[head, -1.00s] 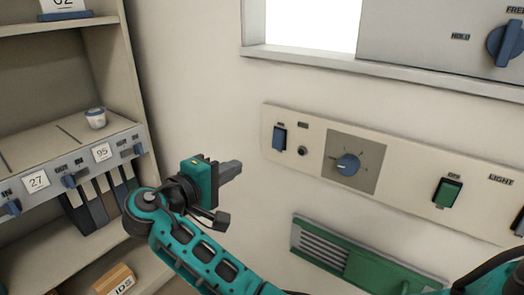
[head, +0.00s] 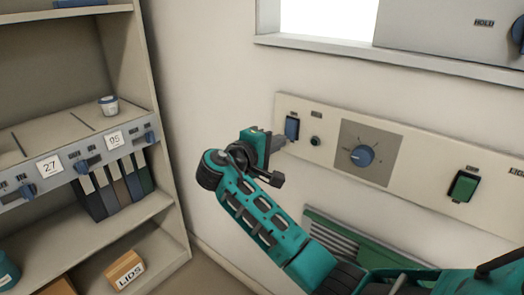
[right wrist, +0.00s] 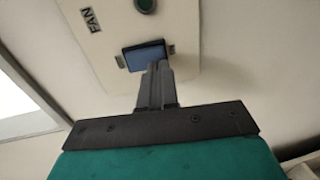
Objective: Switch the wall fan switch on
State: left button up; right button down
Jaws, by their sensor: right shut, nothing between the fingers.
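The fan switch (head: 291,128) is a blue rocker at the left end of the beige wall panel (head: 420,170). In the right wrist view the blue switch (right wrist: 142,58) sits beside the FAN label (right wrist: 93,20). My right gripper (head: 281,141) is shut and empty, with its fingertips at the lower left of the switch in the head view. In the right wrist view the fingertips (right wrist: 159,67) overlap the switch's near edge; I cannot tell if they touch it. My left gripper is not in view.
The panel also carries a blue rotary knob (head: 362,156), a small round part (head: 315,141) and a green switch (head: 464,186). A green-framed vent (head: 345,240) lies below. A window ledge (head: 330,52) is above. Shelves with a jar (head: 109,105) stand at left.

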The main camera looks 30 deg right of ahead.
aim_at(291, 129)
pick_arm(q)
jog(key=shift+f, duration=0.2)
pick_arm(e)
jog(key=shift+x, duration=1.05)
pick_arm(q)
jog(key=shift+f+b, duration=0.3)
jog(key=shift+b, duration=0.05)
pick_arm(e)
jog(key=shift+w+d+f+h, duration=0.1)
jog(key=shift+d+h, duration=0.15)
jog(key=shift+h, duration=0.15)
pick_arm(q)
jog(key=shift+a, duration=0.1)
